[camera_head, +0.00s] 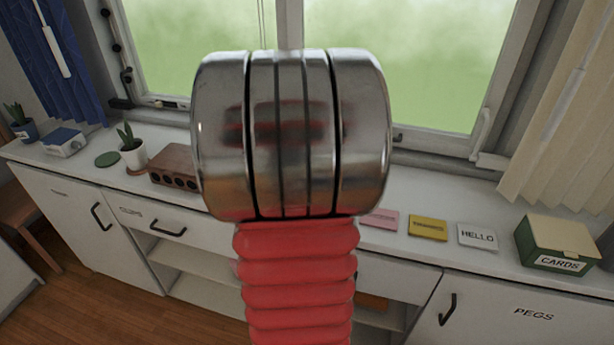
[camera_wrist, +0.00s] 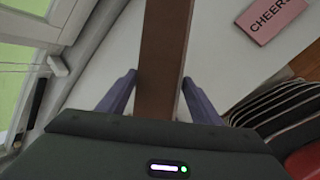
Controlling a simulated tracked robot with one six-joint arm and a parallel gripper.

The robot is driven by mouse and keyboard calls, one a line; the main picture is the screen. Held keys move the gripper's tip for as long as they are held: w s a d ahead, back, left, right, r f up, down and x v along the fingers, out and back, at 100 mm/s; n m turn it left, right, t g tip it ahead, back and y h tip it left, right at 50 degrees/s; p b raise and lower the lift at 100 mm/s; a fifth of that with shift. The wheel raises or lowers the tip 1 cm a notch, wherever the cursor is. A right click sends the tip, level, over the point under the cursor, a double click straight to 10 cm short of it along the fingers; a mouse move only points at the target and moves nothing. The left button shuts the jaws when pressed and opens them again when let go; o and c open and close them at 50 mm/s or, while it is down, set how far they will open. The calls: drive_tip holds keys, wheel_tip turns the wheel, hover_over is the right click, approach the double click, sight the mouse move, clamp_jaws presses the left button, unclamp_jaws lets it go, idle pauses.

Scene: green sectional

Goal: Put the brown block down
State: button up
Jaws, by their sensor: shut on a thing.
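The brown block (camera_wrist: 165,45) is a long plain bar in the wrist view, running from the top edge down between my fingers. My gripper (camera_wrist: 159,92) is shut on it, with one purple-grey finger on each side. White countertop shows behind the block; I cannot tell whether the block touches it. In the head view my own arm fills the middle and hides my gripper and the held block.
The white counter (camera_head: 398,221) runs under the window. Left are a wooden holed block (camera_head: 174,168) and a potted plant (camera_head: 131,152). Right are a pink card (camera_head: 381,217), yellow card (camera_head: 428,228), HELLO card (camera_head: 477,236) and green CARDS box (camera_head: 556,245).

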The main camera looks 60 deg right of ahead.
drive_tip(key=shift+f, duration=1.85)
drive_tip(key=shift+f, duration=0.35)
drive_tip(key=o, duration=1.1)
drive_tip(key=shift+c, duration=0.2)
drive_tip(key=shift+r, duration=0.45)
drive_tip(key=v, duration=1.1)
drive_tip(key=shift+a+r, duration=0.25)
drive_tip(key=shift+r, duration=0.1)
